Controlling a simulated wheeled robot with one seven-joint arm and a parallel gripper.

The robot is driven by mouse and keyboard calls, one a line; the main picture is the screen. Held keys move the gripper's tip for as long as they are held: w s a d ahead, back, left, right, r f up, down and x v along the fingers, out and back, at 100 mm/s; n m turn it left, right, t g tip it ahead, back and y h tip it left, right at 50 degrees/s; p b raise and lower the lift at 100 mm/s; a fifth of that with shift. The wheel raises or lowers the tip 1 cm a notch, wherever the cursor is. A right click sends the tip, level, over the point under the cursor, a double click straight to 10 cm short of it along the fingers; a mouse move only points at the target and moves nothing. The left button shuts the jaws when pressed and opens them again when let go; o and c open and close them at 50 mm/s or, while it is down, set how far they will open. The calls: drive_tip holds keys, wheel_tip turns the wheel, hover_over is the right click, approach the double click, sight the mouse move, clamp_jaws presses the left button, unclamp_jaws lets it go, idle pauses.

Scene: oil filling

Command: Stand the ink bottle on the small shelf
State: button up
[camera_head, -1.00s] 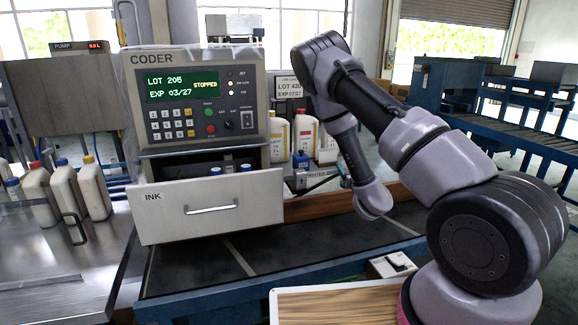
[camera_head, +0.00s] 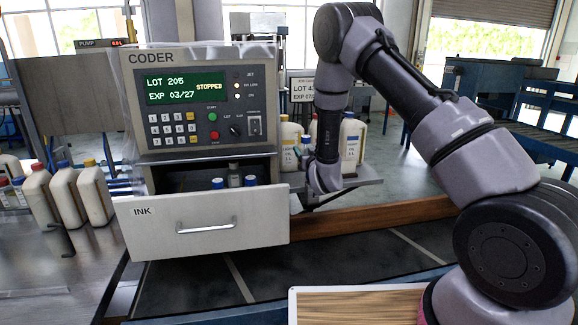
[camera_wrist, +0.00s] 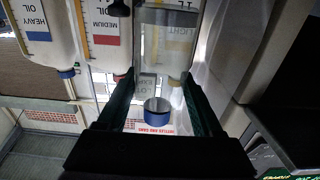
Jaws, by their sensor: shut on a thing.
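My gripper (camera_wrist: 158,112) is shut on the ink bottle, whose round blue cap (camera_wrist: 157,111) shows between the dark green fingers in the wrist view. That view is upside down, and a pale see-through shape is above the cap. In the head view my gripper (camera_head: 312,196) is at the left part of the small grey shelf (camera_head: 362,178), beside the coder. My arm hides most of the held bottle there. I cannot tell whether its base touches the shelf.
White oil bottles (camera_head: 350,143) stand behind my gripper. The coder's ink drawer (camera_head: 203,222) is open with several small bottles (camera_head: 218,183) inside, close left of my gripper. A wood-topped tray (camera_head: 360,308) is in front. Large bottles (camera_head: 66,195) stand at far left.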

drive_tip(key=w+a, duration=0.3)
drive_tip(key=a, duration=0.2)
drive_tip(key=shift+w+a+f, duration=0.15)
drive_tip(key=shift+f, duration=1)
drive_tip(key=shift+w+a+f, duration=0.15)
drive_tip(key=shift+a+f, duration=0.05)
drive_tip(key=shift+f, duration=1)
drive_tip(key=shift+w+a+f, duration=0.15)
drive_tip(key=shift+f, duration=1)
drive_tip(key=shift+f, duration=0.15)
drive_tip(key=o, duration=1.1)
drive_tip(key=shift+c, duration=0.2)
